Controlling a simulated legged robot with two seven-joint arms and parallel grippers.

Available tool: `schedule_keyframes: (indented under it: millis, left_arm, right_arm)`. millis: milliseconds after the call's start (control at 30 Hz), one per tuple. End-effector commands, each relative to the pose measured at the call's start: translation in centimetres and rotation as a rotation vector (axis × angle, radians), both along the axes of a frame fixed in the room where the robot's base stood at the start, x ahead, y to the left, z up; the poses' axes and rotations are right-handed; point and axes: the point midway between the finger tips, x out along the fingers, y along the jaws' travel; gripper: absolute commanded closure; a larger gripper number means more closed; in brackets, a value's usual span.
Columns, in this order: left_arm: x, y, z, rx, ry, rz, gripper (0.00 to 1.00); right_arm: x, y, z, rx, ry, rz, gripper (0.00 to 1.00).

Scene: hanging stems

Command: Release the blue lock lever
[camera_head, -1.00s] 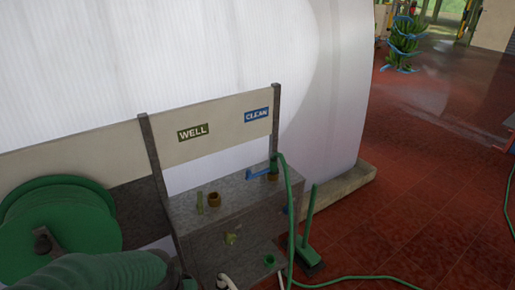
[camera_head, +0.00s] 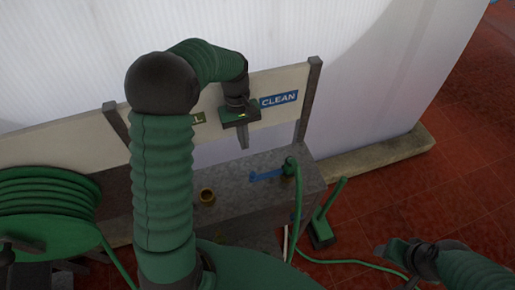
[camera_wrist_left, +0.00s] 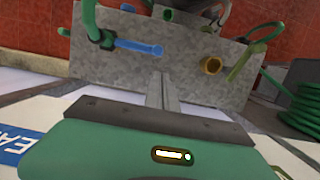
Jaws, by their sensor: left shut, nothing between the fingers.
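The blue lock lever (camera_head: 266,175) lies on top of the grey stone block (camera_head: 315,185), beside the green hose fitting (camera_head: 290,165). It also shows in the left wrist view (camera_wrist_left: 138,46), left of the fingers and beyond them. My left gripper (camera_head: 244,143) points down above the block's back edge, in front of the sign board, left of the lever and apart from it. Its fingers are together and empty in the left wrist view (camera_wrist_left: 162,90). My right gripper (camera_head: 392,251) is low at the right, far from the lever; its finger gap is unclear.
A brass outlet (camera_head: 207,195) stands on the block left of the lever. The CLEAN sign (camera_head: 279,99) is on the board behind; the other sign is partly hidden. A green hose reel (camera_head: 45,210) is at the left. A broom (camera_head: 323,225) stands right of the block.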

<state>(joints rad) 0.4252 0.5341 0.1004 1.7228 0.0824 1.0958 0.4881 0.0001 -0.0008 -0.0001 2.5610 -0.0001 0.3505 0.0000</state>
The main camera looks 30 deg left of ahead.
Motion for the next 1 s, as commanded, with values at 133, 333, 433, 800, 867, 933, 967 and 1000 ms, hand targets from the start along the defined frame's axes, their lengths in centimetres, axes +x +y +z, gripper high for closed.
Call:
schedule_keyframes:
  millis: [133,333,433,800,867,933,967,1000]
  left_arm:
    - [0.3,0.1,-0.3,0.000,0.003,-0.001,1.00]
    - [0.1,-0.2,-1.6,-0.002,0.008,-0.002,1.00]
    - [-0.4,-0.5,-3.3,-0.003,0.009,-0.003,1.00]
    - [-1.2,-1.7,-9.4,-0.001,0.006,-0.002,1.00]
    - [-1.3,-1.8,-9.8,-0.002,0.005,-0.003,1.00]
    - [-1.3,-1.8,-10.0,-0.001,0.003,-0.002,1.00]
    - [-1.3,-1.8,-10.0,-0.001,0.002,-0.002,1.00]
    - [-1.3,-1.8,-10.0,-0.001,0.002,-0.002,1.00]
  right_arm:
    - [0.0,0.0,-0.1,0.000,0.000,0.000,0.38]
    - [0.0,0.0,0.2,0.000,-0.001,0.000,0.38]
    - [0.1,0.0,0.5,0.000,-0.001,0.000,0.38]
    - [0.0,0.0,1.4,0.000,-0.001,0.000,0.38]
    - [0.0,0.0,1.4,0.000,-0.001,0.000,0.38]
    - [0.0,0.0,1.4,0.000,-0.001,0.000,0.38]
    - [0.0,0.0,1.4,0.000,-0.001,0.000,0.38]
    - [0.0,0.0,1.4,0.000,-0.001,0.000,0.38]
